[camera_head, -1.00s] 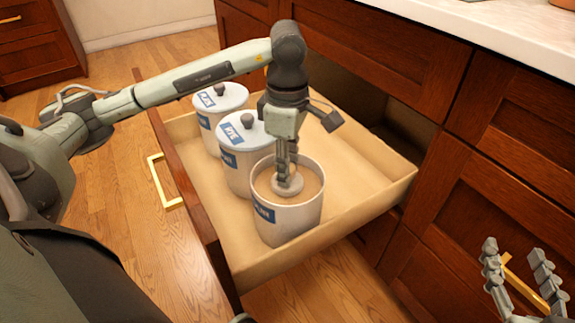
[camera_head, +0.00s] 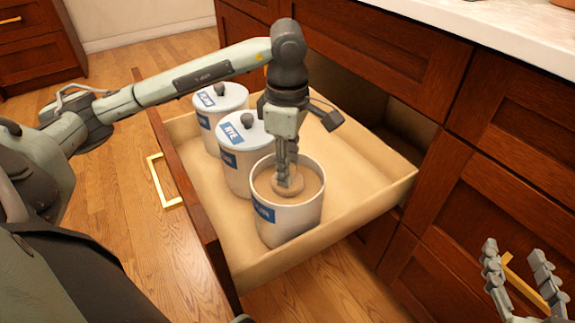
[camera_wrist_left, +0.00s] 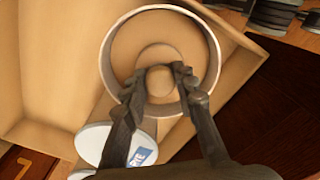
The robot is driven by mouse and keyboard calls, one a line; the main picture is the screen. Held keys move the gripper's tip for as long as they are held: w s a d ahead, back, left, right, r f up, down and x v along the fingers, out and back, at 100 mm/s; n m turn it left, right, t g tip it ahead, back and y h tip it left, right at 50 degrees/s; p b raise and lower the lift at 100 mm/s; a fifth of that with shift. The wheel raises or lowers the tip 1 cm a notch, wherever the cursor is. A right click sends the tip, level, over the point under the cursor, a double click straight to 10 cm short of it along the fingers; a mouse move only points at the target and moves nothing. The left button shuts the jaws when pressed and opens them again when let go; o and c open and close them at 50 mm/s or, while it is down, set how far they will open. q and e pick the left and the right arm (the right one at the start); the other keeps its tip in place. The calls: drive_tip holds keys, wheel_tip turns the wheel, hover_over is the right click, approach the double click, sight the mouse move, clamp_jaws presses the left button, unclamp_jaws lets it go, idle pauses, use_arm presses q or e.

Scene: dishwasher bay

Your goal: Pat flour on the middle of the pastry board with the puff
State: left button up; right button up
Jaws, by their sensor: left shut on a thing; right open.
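My left gripper (camera_head: 287,178) points down into an open white canister (camera_head: 290,219) with a blue label, filled with tan flour (camera_head: 309,183). It is shut on the puff (camera_head: 288,188), a small round pad with a knob, now tan and resting at the flour's surface. The left wrist view shows the puff's knob (camera_wrist_left: 159,80) between the two fingers, inside the canister rim (camera_wrist_left: 107,66). My right gripper (camera_head: 524,274) is open and empty at the lower right, in front of the cabinet. The pastry board is not in view.
The drawer's right part is empty. A pale countertop (camera_head: 470,30) lies above the cabinets at upper right.

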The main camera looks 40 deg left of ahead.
idle(0.4)
use_arm(q)
drive_tip(key=shift+r+p, duration=2.25)
drive_tip(key=shift+r, duration=1.25)
